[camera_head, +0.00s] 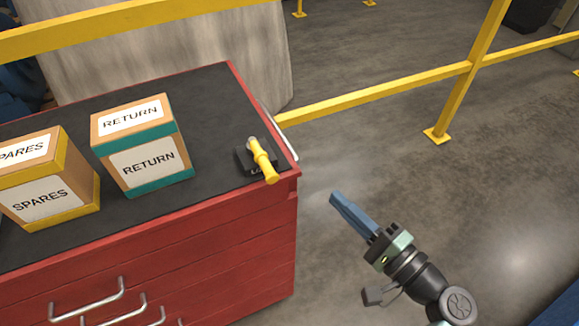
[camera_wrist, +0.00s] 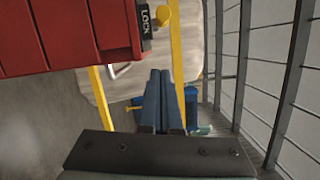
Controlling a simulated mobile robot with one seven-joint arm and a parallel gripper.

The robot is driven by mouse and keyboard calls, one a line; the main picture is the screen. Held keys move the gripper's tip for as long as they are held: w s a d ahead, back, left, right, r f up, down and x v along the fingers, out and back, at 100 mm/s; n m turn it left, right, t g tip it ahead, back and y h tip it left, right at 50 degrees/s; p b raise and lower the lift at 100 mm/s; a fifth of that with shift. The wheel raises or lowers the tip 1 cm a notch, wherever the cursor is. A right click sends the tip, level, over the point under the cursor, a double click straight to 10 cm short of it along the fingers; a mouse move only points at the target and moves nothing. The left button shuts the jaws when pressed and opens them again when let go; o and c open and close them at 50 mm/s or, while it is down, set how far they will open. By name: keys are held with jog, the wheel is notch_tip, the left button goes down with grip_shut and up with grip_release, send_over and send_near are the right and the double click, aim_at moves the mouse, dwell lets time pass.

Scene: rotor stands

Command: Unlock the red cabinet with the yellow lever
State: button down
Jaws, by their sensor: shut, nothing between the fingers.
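The red cabinet (camera_head: 240,247) stands at the left in the head view, with a black top and silver drawer handles. It fills the upper left of the wrist view (camera_wrist: 40,35). The yellow lever (camera_head: 263,161) sits on a dark base at the top's right corner and points toward the front edge. In the wrist view the lever (camera_wrist: 161,15) shows at the top beside a label reading LOCK (camera_wrist: 145,20). My gripper (camera_head: 335,197) is right of the cabinet, over the floor, apart from the lever. Its blue fingers are shut and empty, and also show in the wrist view (camera_wrist: 160,75).
A RETURN box (camera_head: 150,170) and a SPARES box (camera_head: 40,198) stand on the cabinet top, left of the lever. A yellow railing (camera_head: 390,90) runs behind the cabinet. Floor (camera_head: 500,200) to the right is clear. A wire mesh fence (camera_wrist: 260,70) shows in the wrist view.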

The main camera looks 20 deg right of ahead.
aim_at(261, 159)
jog(key=w+a+p, duration=0.1)
jog(key=w+a, duration=0.1)
jog(key=w, duration=0.1)
jog(key=w+a+r+p, duration=0.1)
jog(key=w+p, duration=0.1)
jog(key=w, duration=0.1)
jog(key=w+a+p, duration=0.1)
jog(key=w+a, duration=0.1)
jog(key=w, duration=0.1)
jog(key=shift+w+a+r+p, duration=0.15)
jog(key=shift+w+a+p, duration=0.15)
jog(key=shift+w, duration=0.05)
jog(key=shift+a, duration=0.5)
jog(key=shift+a, duration=0.1)
jog(key=shift+s+a+m+h, duration=0.15)
jog(key=shift+a+m+h, duration=0.2)
jog(key=shift+h, duration=0.35)
